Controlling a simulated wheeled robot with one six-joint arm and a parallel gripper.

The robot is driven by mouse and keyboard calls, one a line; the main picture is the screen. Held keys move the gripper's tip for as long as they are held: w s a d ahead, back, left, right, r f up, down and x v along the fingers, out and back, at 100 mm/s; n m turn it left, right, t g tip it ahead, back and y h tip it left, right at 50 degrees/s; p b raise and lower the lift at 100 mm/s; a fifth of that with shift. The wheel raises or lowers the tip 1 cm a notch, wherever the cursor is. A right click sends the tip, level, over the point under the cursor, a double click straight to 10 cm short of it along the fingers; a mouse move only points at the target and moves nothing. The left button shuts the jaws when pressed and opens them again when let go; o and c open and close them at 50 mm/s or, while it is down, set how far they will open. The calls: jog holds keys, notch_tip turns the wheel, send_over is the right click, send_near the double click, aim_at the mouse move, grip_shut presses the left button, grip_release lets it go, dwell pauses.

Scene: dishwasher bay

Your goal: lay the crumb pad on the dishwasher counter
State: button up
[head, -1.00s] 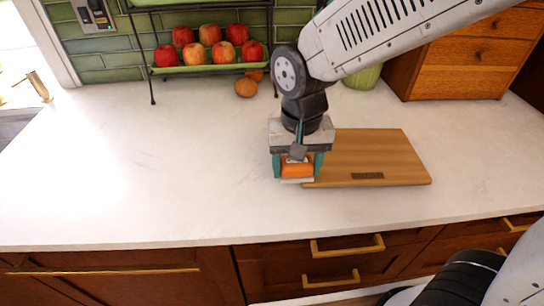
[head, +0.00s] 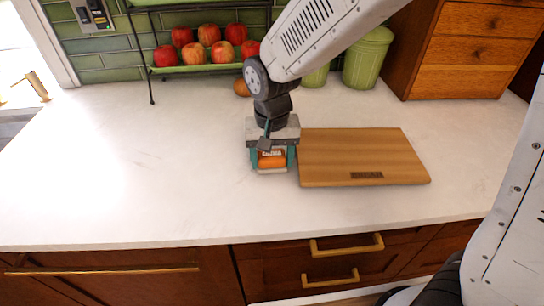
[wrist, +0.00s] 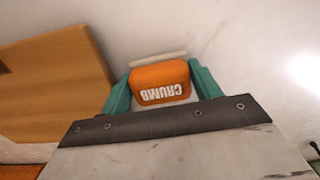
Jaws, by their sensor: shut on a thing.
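The crumb pad (head: 271,160) is orange on top with a pale layer beneath, and white lettering reading "CRUMB" shows on it in the wrist view (wrist: 160,82). My gripper (head: 272,160) is shut on the pad, with a teal finger on each side of it. It points down at the white counter (head: 150,190), just left of the wooden board. I cannot tell whether the pad's underside touches the counter.
A wooden cutting board (head: 360,155) lies close to the right of my gripper. A rack of apples (head: 208,68), green canisters (head: 368,57) and a wooden drawer box (head: 470,50) stand at the back. The counter's left part is clear.

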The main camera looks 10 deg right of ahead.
aim_at(272, 155)
jog(key=shift+f, duration=0.15)
jog(key=o, duration=0.9)
jog(key=shift+o, duration=0.2)
notch_tip(272, 155, up, 12)
jog(key=shift+r, duration=0.2)
jog(key=s+d+r, duration=0.4)
jog(key=s+d, duration=0.4)
jog(key=d, duration=0.5)
jog(key=s+d+f+t, duration=0.1)
jog(key=s+d, duration=0.6)
jog(key=s, duration=0.4)
jog(key=shift+s+d+f, duration=0.15)
jog(key=shift+d, duration=0.25)
